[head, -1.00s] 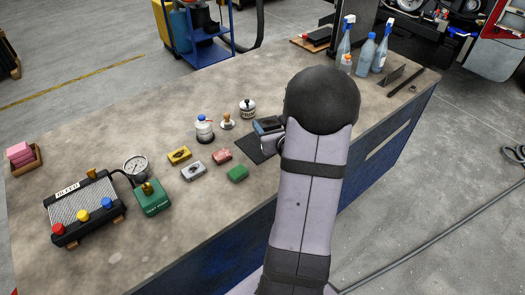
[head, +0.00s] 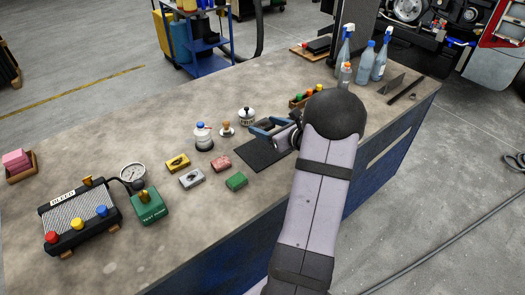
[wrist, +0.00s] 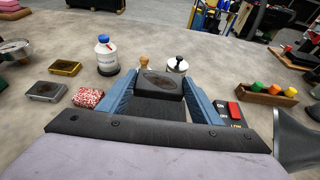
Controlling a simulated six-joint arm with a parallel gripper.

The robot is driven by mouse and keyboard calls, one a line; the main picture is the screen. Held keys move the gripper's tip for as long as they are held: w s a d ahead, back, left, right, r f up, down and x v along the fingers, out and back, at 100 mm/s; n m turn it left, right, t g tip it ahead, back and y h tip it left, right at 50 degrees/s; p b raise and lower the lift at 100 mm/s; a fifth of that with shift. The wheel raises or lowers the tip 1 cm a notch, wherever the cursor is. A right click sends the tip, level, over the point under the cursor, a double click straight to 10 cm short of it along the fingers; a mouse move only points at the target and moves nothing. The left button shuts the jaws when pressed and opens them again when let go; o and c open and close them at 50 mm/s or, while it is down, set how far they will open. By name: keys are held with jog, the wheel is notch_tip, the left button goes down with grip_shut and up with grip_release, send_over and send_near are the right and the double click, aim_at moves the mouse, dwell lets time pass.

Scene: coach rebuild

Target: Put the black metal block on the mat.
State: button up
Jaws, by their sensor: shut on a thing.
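The black metal block (wrist: 158,82), with a brownish oval on its top, is between the blue fingers of my gripper (wrist: 158,96) in the wrist view. The gripper is shut on it. In the head view my gripper (head: 270,127) is at the back right of the dark mat (head: 262,155), and the block is hard to make out there. The mat's front and left parts show bare. I cannot tell how high the block is above the surface.
Left of the mat are a red block (head: 221,163), a green block (head: 237,181), a grey block (head: 192,179) and a yellow block (head: 177,162). A white bottle (head: 203,136), a wooden-handled stamp (head: 227,129) and a lidded pot (head: 247,116) stand behind. Spray bottles (head: 345,45) stand at the far right.

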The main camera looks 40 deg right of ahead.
jog(key=shift+w, duration=0.1)
jog(key=p, duration=0.2)
send_over(266, 153)
jog(key=shift+f, duration=2.85)
jog(key=shift+f, duration=1.6)
jog(key=shift+f+p, duration=0.3)
jog(key=shift+f, duration=0.2)
jog(key=shift+f, duration=0.2)
jog(key=o, duration=1.3)
jog(key=shift+a, duration=0.1)
jog(key=shift+o, duration=0.2)
